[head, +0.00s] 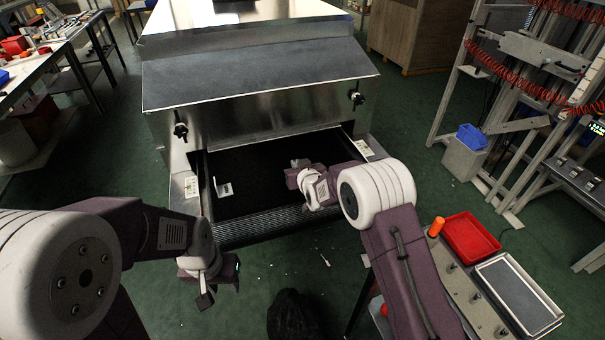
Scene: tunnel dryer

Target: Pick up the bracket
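A small pale, angled metal piece, which looks like the bracket (224,188), lies on the left part of the black dryer belt (255,200). My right gripper (301,163) is over the belt to the right of this piece and apart from it. Its fingers are small and mostly hidden by my wrist, so I cannot tell its opening or whether it holds anything. My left gripper (207,296) hangs in front of the dryer, below the belt's front edge in the picture. Its fingers are too small and dark to read.
The metal dryer hood (260,75) overhangs the belt's far end, and side rails border the belt. A red tray (468,237) and a grey tray (518,293) sit on a bench at lower right. A blue bin (471,137) stands further back.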

